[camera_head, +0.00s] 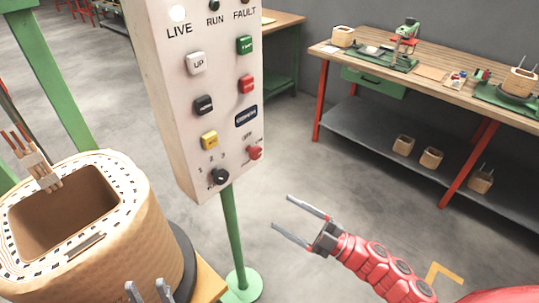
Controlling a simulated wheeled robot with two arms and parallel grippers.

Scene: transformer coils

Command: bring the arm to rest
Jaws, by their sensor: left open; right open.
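My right gripper (282,212) reaches in on a red arm from the lower right. Its two fingers are apart, with nothing between them, and bare grey floor shows behind. My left gripper (146,286) shows only as two grey fingertips at the bottom edge. They are apart, in front of the large tan coil (150,225); whether they touch it cannot be told. The rest of the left arm is out of view.
A control panel (180,110) with several buttons stands on a green post (233,235) between coil and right gripper. A workbench (430,75) with tools and small coils stands at the back right. Open floor (330,170) lies around the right gripper.

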